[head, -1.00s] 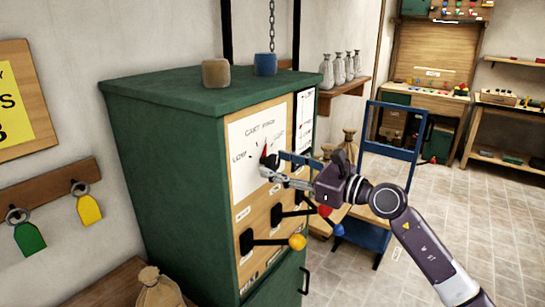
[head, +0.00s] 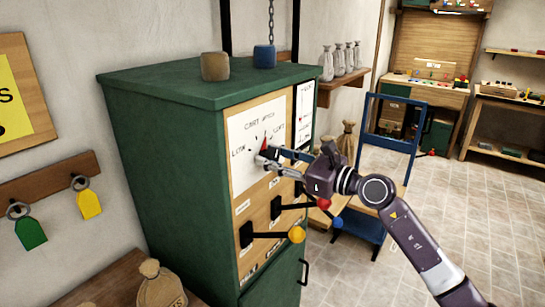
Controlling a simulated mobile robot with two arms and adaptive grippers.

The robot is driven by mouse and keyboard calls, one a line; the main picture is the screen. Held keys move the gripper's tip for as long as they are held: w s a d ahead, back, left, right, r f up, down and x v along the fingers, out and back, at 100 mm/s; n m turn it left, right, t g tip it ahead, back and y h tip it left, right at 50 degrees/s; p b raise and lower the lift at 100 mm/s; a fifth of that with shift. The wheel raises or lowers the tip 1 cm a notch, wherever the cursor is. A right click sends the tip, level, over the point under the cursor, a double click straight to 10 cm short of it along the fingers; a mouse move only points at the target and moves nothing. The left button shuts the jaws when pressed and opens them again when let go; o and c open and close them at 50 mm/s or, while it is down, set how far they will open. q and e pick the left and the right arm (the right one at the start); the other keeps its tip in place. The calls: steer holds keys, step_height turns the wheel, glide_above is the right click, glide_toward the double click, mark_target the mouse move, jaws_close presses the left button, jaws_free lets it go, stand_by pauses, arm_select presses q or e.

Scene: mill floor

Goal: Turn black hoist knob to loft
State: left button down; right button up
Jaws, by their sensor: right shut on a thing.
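The green cabinet (head: 165,150) carries a white dial plate (head: 244,166) on its wooden front, with printed words at the top, left and right. The black hoist knob (head: 262,156) is on this plate, mostly hidden behind my fingers. A red pointer (head: 264,141) shows above it and points roughly upward, between the left and right labels. My right gripper (head: 268,157) reaches in from the right and is shut on the knob. My left gripper is not in view.
Below the dial, levers with a yellow ball (head: 297,235) and a red ball (head: 323,203) stick out from the cabinet front, under my right arm. A blue hand truck (head: 387,140) stands behind the arm. Open tiled floor (head: 490,200) lies to the right.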

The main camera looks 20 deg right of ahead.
steer(key=m+p, duration=0.4)
steer(key=shift+r, duration=0.3)
steer(key=shift+f+m+p, duration=0.1)
steer(key=shift+m+p, duration=1.65)
steer(key=shift+m, duration=0.25)
steer(key=shift+d, duration=0.1)
steer(key=o, duration=1.1)
steer(key=shift+f, duration=0.1)
steer(key=shift+o, duration=0.2)
